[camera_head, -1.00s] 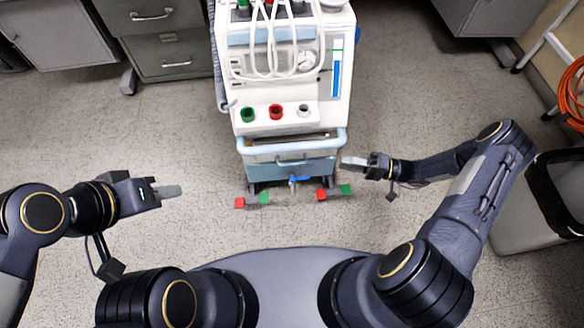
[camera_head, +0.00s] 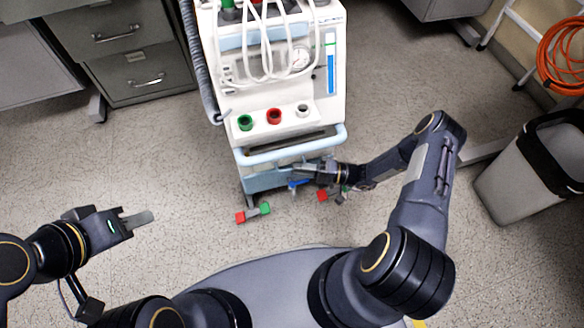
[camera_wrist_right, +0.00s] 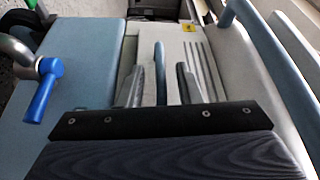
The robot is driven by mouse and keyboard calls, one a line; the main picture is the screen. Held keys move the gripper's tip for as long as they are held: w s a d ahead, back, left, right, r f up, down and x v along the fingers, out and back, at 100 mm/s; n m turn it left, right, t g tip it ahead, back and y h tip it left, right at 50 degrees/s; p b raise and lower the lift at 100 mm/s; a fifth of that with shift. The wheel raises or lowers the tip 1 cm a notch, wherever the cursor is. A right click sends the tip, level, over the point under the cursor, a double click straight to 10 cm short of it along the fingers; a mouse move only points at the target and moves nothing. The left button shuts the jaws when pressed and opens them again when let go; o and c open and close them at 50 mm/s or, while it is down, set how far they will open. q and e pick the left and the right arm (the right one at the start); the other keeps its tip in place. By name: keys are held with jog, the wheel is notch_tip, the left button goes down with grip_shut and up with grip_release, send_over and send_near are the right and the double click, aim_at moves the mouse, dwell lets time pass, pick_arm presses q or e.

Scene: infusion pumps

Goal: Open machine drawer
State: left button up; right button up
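The white and blue machine (camera_head: 280,90) stands at centre, with its drawer front (camera_head: 262,180) low on its near side, under the blue push bar (camera_head: 270,157). My right gripper (camera_head: 303,169) is at the drawer front and hides part of it in the head view. In the right wrist view the blue drawer handle (camera_wrist_right: 160,70) stands between the two fingers of my right gripper (camera_wrist_right: 159,84). The gripper is open, with a gap on both sides of the handle.
A blue valve lever (camera_wrist_right: 42,92) sticks out beside the drawer in the right wrist view. The push bar overhangs the drawer. A red and green foot part (camera_head: 252,213) is below. A bin (camera_head: 520,180) stands at right, grey cabinets (camera_head: 125,55) at back left. Floor in front is clear.

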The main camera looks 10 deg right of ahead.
jog(key=shift+x, duration=1.25)
grip_shut()
